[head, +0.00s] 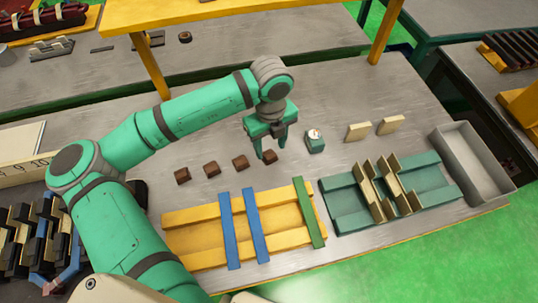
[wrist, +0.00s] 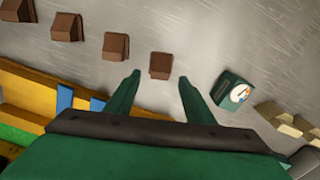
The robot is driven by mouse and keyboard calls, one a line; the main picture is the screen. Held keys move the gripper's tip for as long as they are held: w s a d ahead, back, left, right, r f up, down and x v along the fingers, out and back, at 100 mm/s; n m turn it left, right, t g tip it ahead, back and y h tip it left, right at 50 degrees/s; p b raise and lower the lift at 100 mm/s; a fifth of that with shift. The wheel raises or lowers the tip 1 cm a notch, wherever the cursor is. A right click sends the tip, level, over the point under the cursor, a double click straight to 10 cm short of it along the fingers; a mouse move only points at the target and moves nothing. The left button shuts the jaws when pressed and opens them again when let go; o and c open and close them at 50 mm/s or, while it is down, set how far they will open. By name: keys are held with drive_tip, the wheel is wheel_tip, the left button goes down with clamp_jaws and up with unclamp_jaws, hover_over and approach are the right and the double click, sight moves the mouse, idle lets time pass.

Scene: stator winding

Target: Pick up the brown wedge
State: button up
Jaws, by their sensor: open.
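Several brown wedges stand in a row on the grey table. The rightmost brown wedge (head: 270,157) is at my gripper (head: 269,147). In the wrist view this wedge (wrist: 161,66) shows just beyond the gap between the open fingertips (wrist: 160,77), roughly centred, with no visible contact. The other wedges (head: 240,162) (head: 211,169) (head: 182,177) lie to its left, and they also show at the upper left of the wrist view (wrist: 116,46). My gripper is open and empty, pointing down. Its height above the table is hard to judge.
A small green block with a round dial (head: 315,141) stands just right of my gripper. Cream blocks (head: 358,131) are farther right. In front are a yellow frame (head: 187,217) with blue and green bars, a teal fixture (head: 346,211) with cream pieces, and a grey bin (head: 455,150).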

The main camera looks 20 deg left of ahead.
sight(271, 155)
wheel_tip(271, 155, down, 3)
drive_tip(key=shift+f, duration=0.15)
drive_tip(key=shift+w+d+f, duration=0.1)
drive_tip(key=shift+w+f, duration=0.05)
drive_tip(key=shift+f, duration=0.05)
drive_tip(key=shift+a, duration=0.2)
drive_tip(key=shift+c, duration=1.1)
drive_tip(key=shift+s+a, duration=0.1)
drive_tip(key=shift+s, duration=0.15)
drive_tip(key=c, duration=0.5)
drive_tip(key=shift+d, duration=0.2)
drive_tip(key=c, duration=0.4)
drive_tip(key=shift+w+d, duration=0.1)
drive_tip(key=shift+d, duration=0.15)
drive_tip(key=shift+a+r, duration=0.1)
drive_tip(key=shift+r, duration=0.05)
